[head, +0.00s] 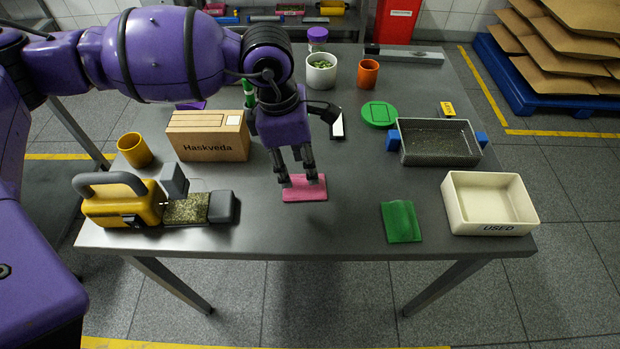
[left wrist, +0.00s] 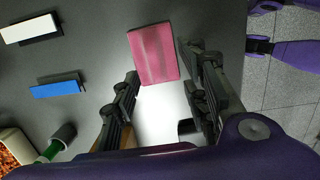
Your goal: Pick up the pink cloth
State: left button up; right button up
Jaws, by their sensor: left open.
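The pink cloth (head: 304,189) lies flat on the grey table near its front middle, a small folded rectangle. It also shows in the left wrist view (left wrist: 154,54), ahead of the fingers and nearer the right one. My left gripper (head: 298,180) is open and empty, pointing down just above the cloth's back edge in the head view. Its two fingers also show in the left wrist view (left wrist: 160,85), spread apart. I cannot tell whether a fingertip touches the cloth. My right gripper is not in the head view; purple arm parts show at the wrist view's top right.
A Haskveda box (head: 207,137) and a yellow device (head: 118,200) stand left. A green cloth (head: 401,222), a cream USED tray (head: 490,203) and a grey tray (head: 438,143) are right. A white-topped block (head: 337,124) lies behind the gripper. Table around the pink cloth is clear.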

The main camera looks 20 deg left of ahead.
aim_at(304, 179)
pick_arm(q)
jog(key=f, duration=0.2)
jog(key=w+f, duration=0.1)
jog(key=f, duration=0.2)
jog(key=shift+w+d, duration=0.15)
jog(key=shift+d, duration=0.05)
jog(key=shift+f+p, duration=0.3)
jog(key=shift+f, duration=0.15)
jog(key=c, duration=1)
grip_shut()
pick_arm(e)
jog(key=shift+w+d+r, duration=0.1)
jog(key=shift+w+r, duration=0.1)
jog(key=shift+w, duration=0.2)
